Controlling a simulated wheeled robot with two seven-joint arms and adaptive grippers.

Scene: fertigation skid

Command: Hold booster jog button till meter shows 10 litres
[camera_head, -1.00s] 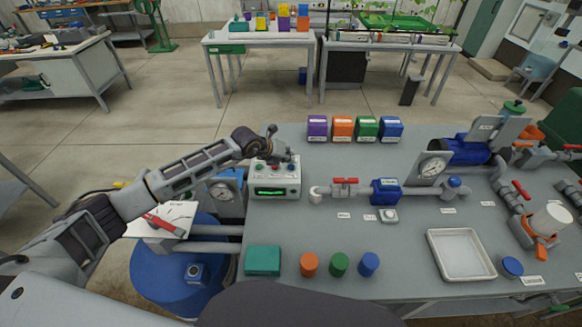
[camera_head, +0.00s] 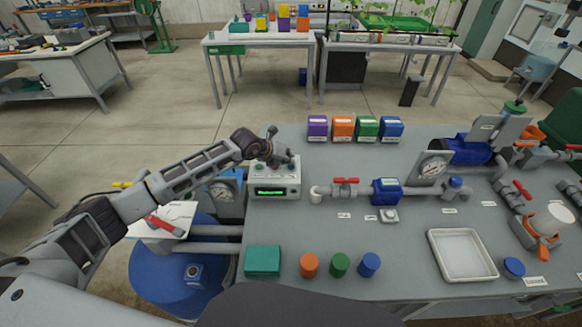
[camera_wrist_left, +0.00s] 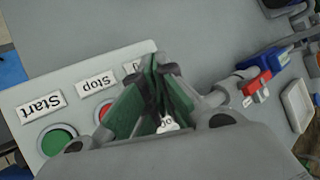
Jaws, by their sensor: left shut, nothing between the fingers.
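The control box (camera_head: 275,192) stands at the bench's left end, with a lit green display (camera_head: 270,191) on its front. Its digits are too small to read. In the left wrist view its top shows a green button (camera_wrist_left: 57,140) labelled Start and a partly covered red button (camera_wrist_left: 104,111) labelled Stop. A third label beside them is mostly hidden by my fingers, and the jog button cannot be made out. My left gripper (camera_head: 274,158) is shut and empty, its fingers over the top of the box. Contact cannot be judged. My right gripper is not in view.
A red-handled valve (camera_head: 346,182) and a blue meter body (camera_head: 386,192) sit on the pipe to the right. Several coloured containers line the bench's back. A white tray (camera_head: 462,254) lies at right, and a teal block (camera_head: 262,261) at front left.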

